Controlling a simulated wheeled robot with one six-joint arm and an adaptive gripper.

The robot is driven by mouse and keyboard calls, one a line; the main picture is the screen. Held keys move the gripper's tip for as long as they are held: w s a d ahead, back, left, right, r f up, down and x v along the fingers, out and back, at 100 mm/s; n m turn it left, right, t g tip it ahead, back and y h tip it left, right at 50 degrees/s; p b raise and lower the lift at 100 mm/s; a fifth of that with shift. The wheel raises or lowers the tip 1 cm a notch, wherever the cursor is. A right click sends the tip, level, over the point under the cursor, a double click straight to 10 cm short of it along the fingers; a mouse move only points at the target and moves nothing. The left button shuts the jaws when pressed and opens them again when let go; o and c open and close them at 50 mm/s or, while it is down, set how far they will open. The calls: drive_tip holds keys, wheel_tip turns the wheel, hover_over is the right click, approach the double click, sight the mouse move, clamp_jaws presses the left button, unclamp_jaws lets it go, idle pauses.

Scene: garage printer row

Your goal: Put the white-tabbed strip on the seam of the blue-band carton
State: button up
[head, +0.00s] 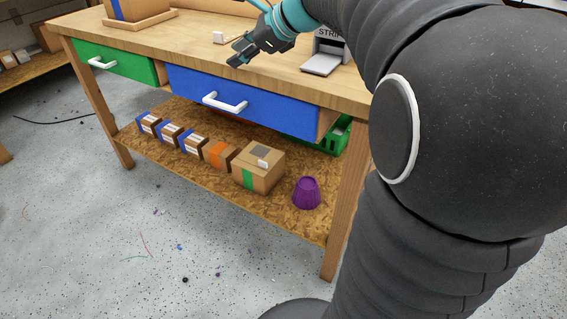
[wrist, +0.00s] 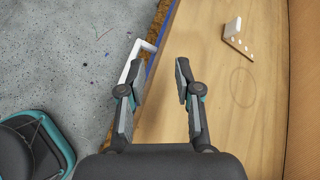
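The blue-band carton (head: 128,10) stands on a wooden tray at the back left of the bench, its top cut off by the frame. My gripper (head: 236,54) is low over the bench front, right of the carton. In the wrist view my gripper (wrist: 158,74) has its two fingers apart with nothing between them. I cannot make out a white-tabbed strip there. A small white upright piece on a base (head: 221,38) is beyond my fingers; it also shows in the wrist view (wrist: 234,32).
The bench (head: 195,50) has green (head: 120,62) and blue (head: 255,103) drawers with white handles. On the lower shelf are several small cartons, a green-taped box (head: 258,170), a purple cup (head: 307,193) and a green crate (head: 332,139). Bench top between my gripper and the carton is mostly clear.

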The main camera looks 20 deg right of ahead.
drive_tip(key=s+f+n+g+h, duration=0.1)
drive_tip(key=s+f+n+h, duration=0.1)
drive_tip(key=s+f+n, duration=0.3)
drive_tip(key=s+a+f+n+g+h, duration=0.1)
drive_tip(key=s+f+n+h, duration=0.1)
drive_tip(key=s+f+n, duration=0.3)
drive_tip(key=s+a+f+n+g+h, duration=0.1)
drive_tip(key=s+f+n, duration=0.4)
drive_tip(key=s+n, duration=0.6)
drive_tip(key=s+h, duration=0.1)
drive_tip(key=s, duration=0.5)
drive_tip(key=shift+s+a+n, duration=0.25)
drive_tip(key=shift+s+n, duration=0.05)
drive_tip(key=o, duration=0.5)
drive_tip(key=shift+s+d+f+n+h, duration=0.1)
drive_tip(key=shift+s+f+n+h, duration=0.2)
drive_tip(key=shift+f+n, duration=0.1)
drive_tip(key=shift+c, duration=1.7)
